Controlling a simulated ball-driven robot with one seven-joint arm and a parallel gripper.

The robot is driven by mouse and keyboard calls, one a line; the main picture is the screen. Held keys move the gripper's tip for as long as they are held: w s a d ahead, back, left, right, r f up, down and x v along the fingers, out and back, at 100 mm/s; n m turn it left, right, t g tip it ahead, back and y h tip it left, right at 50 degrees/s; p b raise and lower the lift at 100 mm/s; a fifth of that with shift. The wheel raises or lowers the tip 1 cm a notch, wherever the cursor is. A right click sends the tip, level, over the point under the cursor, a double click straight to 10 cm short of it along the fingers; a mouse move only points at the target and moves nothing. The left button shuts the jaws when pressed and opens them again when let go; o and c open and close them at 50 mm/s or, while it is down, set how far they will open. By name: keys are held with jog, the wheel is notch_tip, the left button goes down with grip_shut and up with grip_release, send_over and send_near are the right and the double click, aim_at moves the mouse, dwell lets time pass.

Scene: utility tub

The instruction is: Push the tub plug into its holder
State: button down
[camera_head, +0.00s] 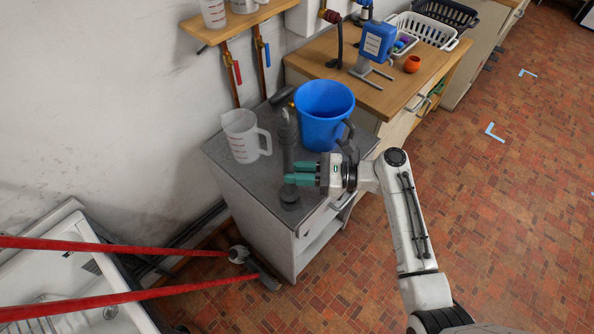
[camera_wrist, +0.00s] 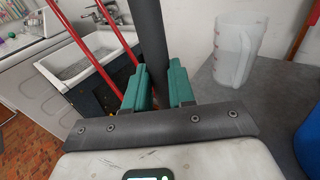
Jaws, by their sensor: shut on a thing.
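My gripper (camera_head: 294,172) is at the front left part of a grey cabinet top (camera_head: 225,150). Its green fingers are shut on an upright dark grey tube (camera_head: 286,138), which seems to be the tub plug. The tube also stands between the fingers (camera_wrist: 158,85) in the wrist view as a tall dark pipe (camera_wrist: 150,32). Below the fingers is a dark round piece (camera_head: 289,196) near the cabinet's front edge. I cannot tell whether it is the plug's foot or the holder, nor whether the tube touches it.
A clear measuring jug (camera_head: 242,137) and a blue bucket (camera_head: 323,112) stand close behind the tube. A dark cylindrical item (camera_head: 281,96) lies at the back. Two red poles (camera_head: 120,247) cross above the white tub (camera_head: 75,285) at lower left.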

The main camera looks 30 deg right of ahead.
jog(key=shift+f+b, duration=0.6)
jog(key=shift+f, duration=0.85)
jog(key=c, duration=0.9)
grip_release()
jog(key=shift+o, duration=0.2)
jog(key=b+v, duration=0.2)
jog(key=v, duration=0.9)
jog(key=shift+w, duration=0.1)
